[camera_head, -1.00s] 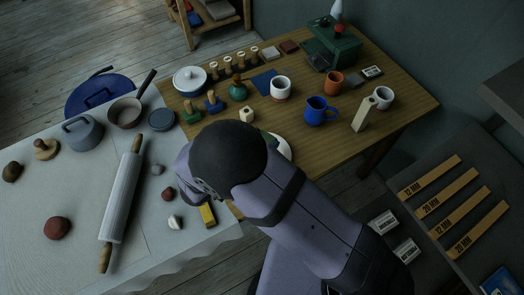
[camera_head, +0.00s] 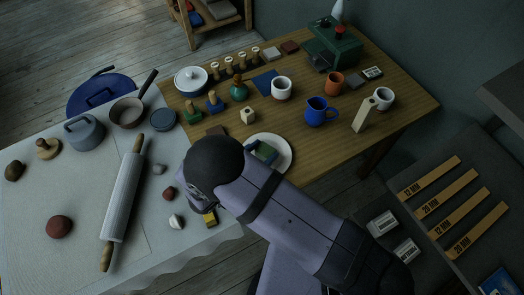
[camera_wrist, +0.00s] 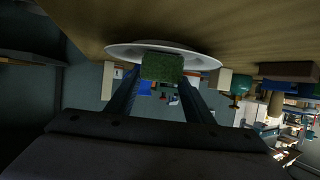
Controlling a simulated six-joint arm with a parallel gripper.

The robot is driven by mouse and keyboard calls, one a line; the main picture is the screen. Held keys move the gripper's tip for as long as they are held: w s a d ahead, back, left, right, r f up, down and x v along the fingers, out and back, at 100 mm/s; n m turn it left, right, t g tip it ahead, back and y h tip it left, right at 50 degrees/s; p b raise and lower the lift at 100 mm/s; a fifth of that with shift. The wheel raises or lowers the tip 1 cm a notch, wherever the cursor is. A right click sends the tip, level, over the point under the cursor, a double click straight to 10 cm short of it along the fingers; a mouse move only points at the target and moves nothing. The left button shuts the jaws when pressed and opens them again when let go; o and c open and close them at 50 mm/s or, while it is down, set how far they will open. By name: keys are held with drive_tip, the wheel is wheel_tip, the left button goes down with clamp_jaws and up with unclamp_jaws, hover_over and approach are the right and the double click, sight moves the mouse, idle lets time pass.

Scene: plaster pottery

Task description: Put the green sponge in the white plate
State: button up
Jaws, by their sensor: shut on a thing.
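The white plate (camera_head: 284,161) lies on the wooden table near its front edge, partly hidden by my arm in the head view. The green sponge (camera_head: 264,151) shows over the plate, beside my arm. In the wrist view the sponge (camera_wrist: 162,68) sits between the two fingertips of my gripper (camera_wrist: 161,80), which is shut on it. The plate (camera_wrist: 122,53) shows there just past the sponge; I cannot tell whether the two touch. In the head view my arm hides most of the gripper.
The blue jug (camera_head: 317,111), a white cup (camera_head: 281,88), a small pale block (camera_head: 248,116) and stamps (camera_head: 213,101) stand beyond the plate. A rolling pin (camera_head: 123,200) lies on the pale table at left. A yellow block (camera_head: 210,218) lies close to my arm.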

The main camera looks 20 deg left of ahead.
drive_tip(key=shift+f, duration=0.15)
drive_tip(key=o, duration=1)
drive_tip(key=shift+s+r, duration=0.1)
drive_tip(key=shift+r, duration=0.15)
drive_tip(key=b+v, duration=0.2)
drive_tip(key=v, duration=1)
drive_tip(key=shift+a, duration=0.1)
drive_tip(key=shift+w, duration=0.2)
